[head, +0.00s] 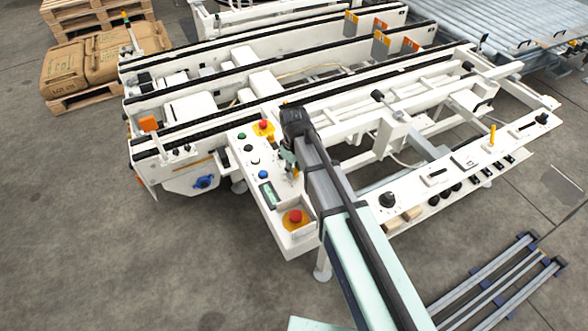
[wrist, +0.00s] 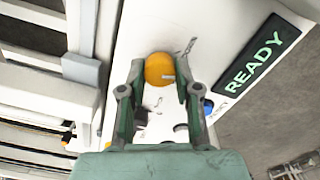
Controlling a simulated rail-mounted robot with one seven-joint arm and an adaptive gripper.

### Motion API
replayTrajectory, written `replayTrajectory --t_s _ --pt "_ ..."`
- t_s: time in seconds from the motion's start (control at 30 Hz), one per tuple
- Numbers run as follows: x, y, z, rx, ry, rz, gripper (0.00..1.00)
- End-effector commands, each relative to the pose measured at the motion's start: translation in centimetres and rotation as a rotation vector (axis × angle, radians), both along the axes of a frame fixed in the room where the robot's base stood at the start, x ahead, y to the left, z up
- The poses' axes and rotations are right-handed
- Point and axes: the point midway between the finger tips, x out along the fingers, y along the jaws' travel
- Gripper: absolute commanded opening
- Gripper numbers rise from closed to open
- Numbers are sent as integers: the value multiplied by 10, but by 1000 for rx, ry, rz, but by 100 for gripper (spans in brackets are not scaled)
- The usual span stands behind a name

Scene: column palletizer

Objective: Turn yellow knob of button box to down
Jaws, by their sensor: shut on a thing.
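The yellow knob (wrist: 159,68) is round, with a short white mark near its lower right edge in the wrist view. It sits on the white face of the button box (wrist: 205,45). My gripper (wrist: 159,78) is shut on the knob, with one finger on each side of it. In the head view, the button box (head: 273,213) is a long white panel with several buttons, and my gripper (head: 290,165) is at its right edge. My arm and gripper mostly hide the knob there.
A READY display (wrist: 259,62) and a blue button (wrist: 207,107) lie close to my right finger in the wrist view. Red emergency buttons stand at the near end (head: 295,217) and far end (head: 263,125) of the box. White conveyor frames (head: 200,105) lie behind. Open floor (head: 120,260) is at left.

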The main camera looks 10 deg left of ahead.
Motion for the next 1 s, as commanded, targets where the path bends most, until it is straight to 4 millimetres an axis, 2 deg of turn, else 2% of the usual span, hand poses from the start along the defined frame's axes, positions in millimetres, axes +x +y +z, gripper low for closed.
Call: replayTrajectory --t_s 0.2,0.5,1.0 --pt "-1 0 -1 -1 2 198 0" --pt "-1 0 -1 -1 2 404 0" --pt "-1 0 -1 -2 3 512 0"
